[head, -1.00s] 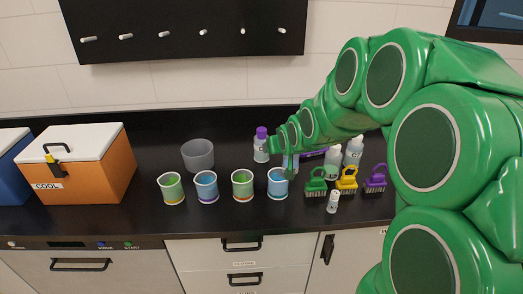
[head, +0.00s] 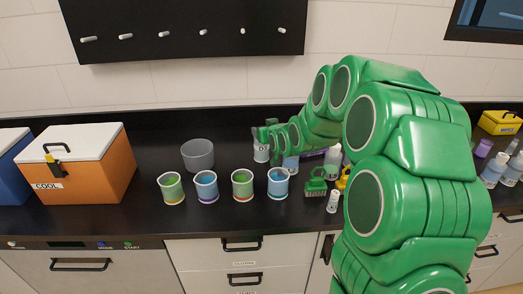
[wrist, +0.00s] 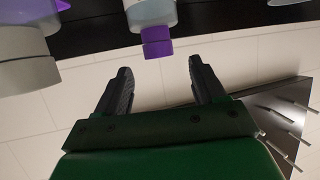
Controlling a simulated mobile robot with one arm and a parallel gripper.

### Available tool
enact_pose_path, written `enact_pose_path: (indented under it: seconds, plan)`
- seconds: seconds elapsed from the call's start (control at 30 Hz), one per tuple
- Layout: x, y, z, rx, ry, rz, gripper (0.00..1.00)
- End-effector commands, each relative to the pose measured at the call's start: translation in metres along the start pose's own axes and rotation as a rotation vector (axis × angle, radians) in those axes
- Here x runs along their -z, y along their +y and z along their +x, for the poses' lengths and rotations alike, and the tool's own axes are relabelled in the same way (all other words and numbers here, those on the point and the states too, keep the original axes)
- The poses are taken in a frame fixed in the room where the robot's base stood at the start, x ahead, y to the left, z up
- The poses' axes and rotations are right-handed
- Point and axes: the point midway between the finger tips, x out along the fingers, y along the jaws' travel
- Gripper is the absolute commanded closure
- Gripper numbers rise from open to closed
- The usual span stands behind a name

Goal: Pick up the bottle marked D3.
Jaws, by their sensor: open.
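A clear bottle (head: 261,153) with a white label stands upright at the back of the counter. The label seems to start with D; the rest is too small to read. My gripper (head: 268,133) is at its top and hides its cap in the head view. In the wrist view the picture is upside down, and a bottle with a purple cap (wrist: 157,49) shows just past my fingertips, roughly centred between them. My gripper (wrist: 160,67) is open and empty there. I cannot tell whether a finger touches the cap.
Several coloured cups (head: 206,187) stand in front, with a grey tub (head: 198,155) to the left. Another bottle (head: 333,160), brushes (head: 315,184) and a small white bottle (head: 333,201) are to the right. An orange cooler (head: 95,170) stands far left.

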Motion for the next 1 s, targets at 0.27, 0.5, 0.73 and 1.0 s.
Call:
enact_pose_path:
  seconds: [0.27, 0.5, 0.73, 1.0]
  plan:
    - [-0.003, 0.0, 0.012, 0.0, -0.001, 0.0, 0.31]
    - [-0.007, 0.0, 0.034, -0.001, 0.002, 0.0, 0.31]
    - [-0.009, -0.001, 0.052, 0.0, -0.002, 0.0, 0.31]
    - [-0.007, 0.0, 0.053, 0.0, 0.0, 0.0, 0.31]
